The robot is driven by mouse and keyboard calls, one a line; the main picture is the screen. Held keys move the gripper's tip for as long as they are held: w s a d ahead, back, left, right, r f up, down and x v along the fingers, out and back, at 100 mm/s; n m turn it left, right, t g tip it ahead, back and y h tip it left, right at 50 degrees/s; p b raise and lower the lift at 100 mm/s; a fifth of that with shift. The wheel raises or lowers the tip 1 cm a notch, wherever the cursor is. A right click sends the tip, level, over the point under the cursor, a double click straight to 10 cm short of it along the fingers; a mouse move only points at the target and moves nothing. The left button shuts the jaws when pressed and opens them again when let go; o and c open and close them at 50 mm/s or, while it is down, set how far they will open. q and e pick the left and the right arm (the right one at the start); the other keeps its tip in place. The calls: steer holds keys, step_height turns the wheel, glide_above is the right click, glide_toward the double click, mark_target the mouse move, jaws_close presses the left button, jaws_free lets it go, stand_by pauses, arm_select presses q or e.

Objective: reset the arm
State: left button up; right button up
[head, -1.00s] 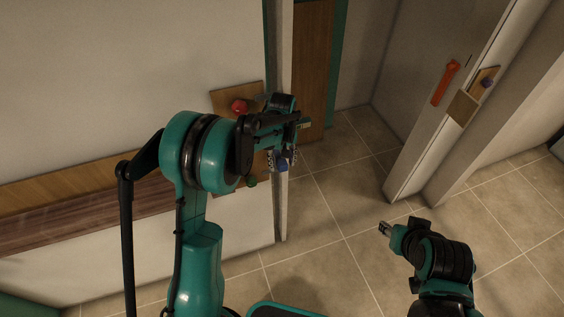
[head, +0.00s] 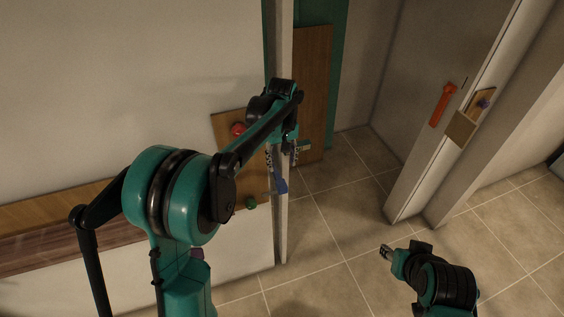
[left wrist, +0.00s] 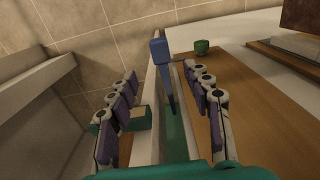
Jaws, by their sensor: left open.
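My left gripper (head: 282,164) is open and points downward in front of the wooden board (head: 226,124) on the wall edge. In the left wrist view its fingers (left wrist: 166,112) are spread wide with nothing clamped between them. A blue handle (head: 280,186) on the board's edge lies just below the fingertips; in the left wrist view the handle (left wrist: 160,50) appears ahead, between the finger rows. My right gripper (head: 386,252) is small at lower right, over the floor; whether its jaws are open is too small to tell.
A red knob (head: 238,129) and a green knob (head: 251,203) sit on the board, close to my left arm. At right, a pale door (head: 412,185) carries an orange handle (head: 443,104) and a small wooden block (head: 461,129). The tiled floor (head: 335,225) between is clear.

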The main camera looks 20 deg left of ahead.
arm_select(q)
steer(key=s+r+m+t+b, duration=0.3)
steer(key=s, duration=0.9)
steer(key=s+a+f+m+t+b, duration=0.1)
steer(key=s+f+m+t+b, duration=0.1)
steer(key=s+f, duration=0.4)
steer(key=s+m+t, duration=0.1)
steer(key=s+t, duration=0.1)
steer(key=s, duration=0.3)
steer(key=shift+s+a+m+b, duration=0.3)
steer(key=shift+s+m+b, duration=0.1)
steer(key=shift+f, duration=0.15)
stand_by(1.9)
